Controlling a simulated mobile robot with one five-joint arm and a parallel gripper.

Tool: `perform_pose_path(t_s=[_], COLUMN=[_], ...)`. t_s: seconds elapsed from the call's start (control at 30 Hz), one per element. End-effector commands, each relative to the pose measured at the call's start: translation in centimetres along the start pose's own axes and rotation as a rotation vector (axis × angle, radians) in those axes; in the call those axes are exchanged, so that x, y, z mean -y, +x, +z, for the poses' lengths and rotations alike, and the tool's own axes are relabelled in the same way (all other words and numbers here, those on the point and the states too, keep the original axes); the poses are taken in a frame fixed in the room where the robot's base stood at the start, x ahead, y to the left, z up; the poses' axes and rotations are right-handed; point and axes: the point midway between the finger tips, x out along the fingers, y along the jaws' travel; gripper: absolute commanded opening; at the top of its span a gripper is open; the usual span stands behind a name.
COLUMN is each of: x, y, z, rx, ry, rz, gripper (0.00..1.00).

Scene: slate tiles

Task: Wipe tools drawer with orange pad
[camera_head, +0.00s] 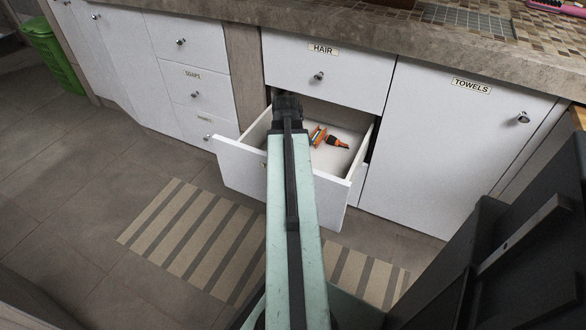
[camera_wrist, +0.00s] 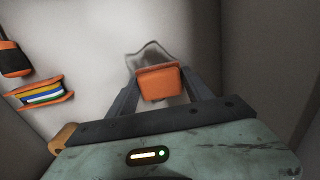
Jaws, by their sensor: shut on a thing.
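In the head view, a white drawer (camera_head: 240,168) under the HAIR drawer is pulled open, and its front label is not readable. My arm reaches over its front into it, and my gripper's fingers are hidden there. In the wrist view, my gripper (camera_wrist: 158,88) is shut on the orange pad (camera_wrist: 158,83). The pad is over the drawer's pale floor (camera_wrist: 100,50), and a dark irregular outline (camera_wrist: 148,50) shows on the floor just beyond it. I cannot tell whether the pad touches the floor.
An orange item with coloured strips (camera_wrist: 40,94) and an orange and black tool (camera_wrist: 14,60) lie in the drawer, left of the pad in the wrist view. Drawer walls (camera_wrist: 205,40) stand close on the right. The HAIR drawer (camera_head: 325,72) above and the TOWELS door (camera_head: 450,140) are shut.

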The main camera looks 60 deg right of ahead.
Motion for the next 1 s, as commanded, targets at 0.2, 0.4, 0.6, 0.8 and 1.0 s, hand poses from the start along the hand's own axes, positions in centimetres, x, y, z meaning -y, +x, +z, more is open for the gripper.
perform_pose_path(t_s=[0.2, 0.4, 0.6, 0.8, 1.0], x=[0.0, 0.0, -0.1, 0.1, 0.0], y=[0.1, 0.1, -0.1, -0.1, 0.0], z=[-1.0, -2.2, -4.2, -4.7, -5.8], rx=[-0.005, -0.006, -0.006, -0.005, -0.004], ry=[-0.002, -0.003, -0.003, -0.002, -0.004], rz=[0.000, 0.000, 0.000, 0.000, 0.000], gripper=[0.27, 0.27, 0.27, 0.27, 0.27])
